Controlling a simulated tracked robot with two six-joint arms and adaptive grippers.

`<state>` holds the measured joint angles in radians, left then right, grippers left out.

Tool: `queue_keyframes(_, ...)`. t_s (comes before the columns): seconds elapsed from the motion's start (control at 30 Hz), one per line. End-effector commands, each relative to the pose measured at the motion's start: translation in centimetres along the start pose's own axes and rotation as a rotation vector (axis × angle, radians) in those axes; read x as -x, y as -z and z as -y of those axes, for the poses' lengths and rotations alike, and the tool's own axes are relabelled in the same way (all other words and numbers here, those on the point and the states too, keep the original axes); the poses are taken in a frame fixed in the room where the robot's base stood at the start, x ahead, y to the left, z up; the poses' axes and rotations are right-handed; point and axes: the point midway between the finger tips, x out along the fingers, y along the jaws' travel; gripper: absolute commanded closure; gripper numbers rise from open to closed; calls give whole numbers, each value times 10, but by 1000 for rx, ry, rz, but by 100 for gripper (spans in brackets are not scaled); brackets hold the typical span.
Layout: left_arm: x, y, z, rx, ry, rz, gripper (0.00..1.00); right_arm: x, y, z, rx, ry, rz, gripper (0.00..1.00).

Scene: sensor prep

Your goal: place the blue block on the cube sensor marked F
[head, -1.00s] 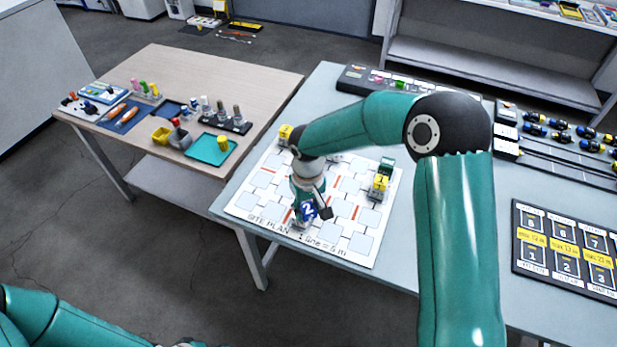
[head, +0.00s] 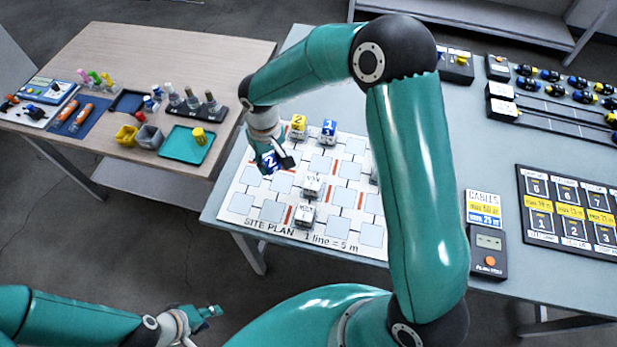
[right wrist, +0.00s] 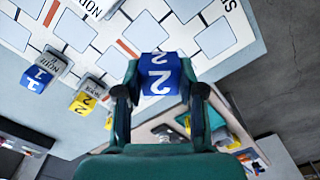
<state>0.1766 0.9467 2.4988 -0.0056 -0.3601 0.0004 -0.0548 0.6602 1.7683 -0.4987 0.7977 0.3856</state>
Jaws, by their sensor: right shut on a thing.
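My right gripper (head: 274,156) is shut on the blue block (head: 268,163), marked 2, above the left part of the white site plan (head: 237,203). In the right wrist view the blue block (right wrist: 158,73) sits between both fingers. Two pale cube sensors stand on the plan, one (head: 312,186) near its middle and one (head: 304,215) nearer its front. Their labels are too small to read, so I cannot tell which is F. My left gripper (head: 208,312) is low at the bottom left, off the table; its opening is unclear.
At the plan's back, a yellow block (head: 299,124) marked 2 and a blue block (head: 329,128) marked 1 sit on grey cubes. A wooden table (head: 105,60) at left holds a teal tray (head: 180,152). A cable tester (head: 487,254) lies at right.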

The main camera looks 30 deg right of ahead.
Motion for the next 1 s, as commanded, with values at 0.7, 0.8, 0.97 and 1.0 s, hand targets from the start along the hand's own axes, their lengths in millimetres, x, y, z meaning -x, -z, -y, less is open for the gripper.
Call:
queue_keyframes(0.7, -92, 0, 33, 0, 0, 0, 60, 94, -36, -78, -705, -18, -20, 88)
queue_keyframes(0.8, -102, 0, 37, 0, 0, 0, 60, 115, -53, -86, -824, -9, -12, 88)
queue_keyframes(0.97, -108, 1, 39, 0, 0, 0, 60, 119, -66, -90, -902, -3, 2, 88)
queue_keyframes(1.0, -108, 1, 39, 0, 0, 0, 60, 114, -67, -90, -906, -4, 5, 88)
